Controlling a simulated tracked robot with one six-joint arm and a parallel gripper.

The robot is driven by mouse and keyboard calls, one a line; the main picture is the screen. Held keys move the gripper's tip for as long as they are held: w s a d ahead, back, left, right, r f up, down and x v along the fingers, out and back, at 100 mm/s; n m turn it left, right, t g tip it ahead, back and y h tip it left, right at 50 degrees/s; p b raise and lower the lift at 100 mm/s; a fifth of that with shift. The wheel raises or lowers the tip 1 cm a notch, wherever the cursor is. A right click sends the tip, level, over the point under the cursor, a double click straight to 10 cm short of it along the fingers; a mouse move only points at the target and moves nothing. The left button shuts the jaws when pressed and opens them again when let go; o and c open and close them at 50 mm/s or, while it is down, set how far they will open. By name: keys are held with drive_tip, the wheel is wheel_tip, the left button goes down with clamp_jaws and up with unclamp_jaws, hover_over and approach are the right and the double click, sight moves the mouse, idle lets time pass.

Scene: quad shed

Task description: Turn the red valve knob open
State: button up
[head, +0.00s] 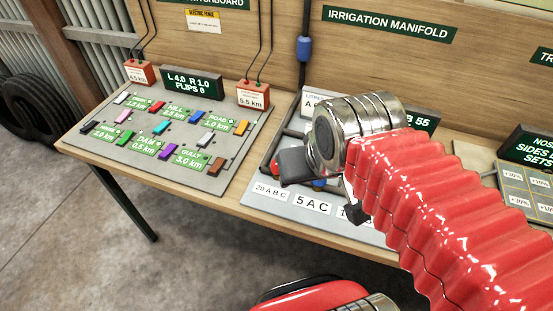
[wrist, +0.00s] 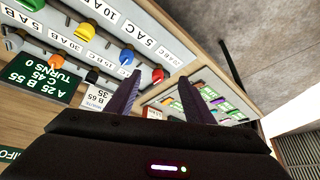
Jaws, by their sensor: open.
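In the head view only a sliver of red (head: 303,168) shows, mostly hidden behind my gripper. My gripper (wrist: 159,84) is open, and its two dark fingers point toward the panel. In the wrist view the red knob appears in the gap between the fingertips, a little beyond them. I cannot tell whether a finger touches it. In the head view my gripper (head: 295,166) is over the panel's left part.
A yellow knob (wrist: 127,55), an orange knob (wrist: 56,57) and a blue knob (wrist: 32,4) are on the same panel. The manifold's display (wrist: 50,74) reads TURNS 0. The switchboard panel (head: 208,180) with coloured switches lies left. Bare bench lies between the panels.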

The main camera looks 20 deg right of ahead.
drive_tip(key=w+f+m+g, duration=0.1)
drive_tip(key=w+m+g, duration=0.4)
drive_tip(key=w+m, duration=1)
drive_tip(key=w, duration=0.3)
drive_tip(key=shift+f+m, duration=0.2)
drive_tip(key=shift+m, duration=0.1)
drive_tip(key=shift+f, duration=0.1)
wheel_tip(320, 180, down, 14)
drive_tip(key=shift+r, duration=0.2)
drive_tip(key=c, duration=1)
drive_tip(key=shift+a, duration=0.2)
drive_tip(key=shift+d, duration=0.15)
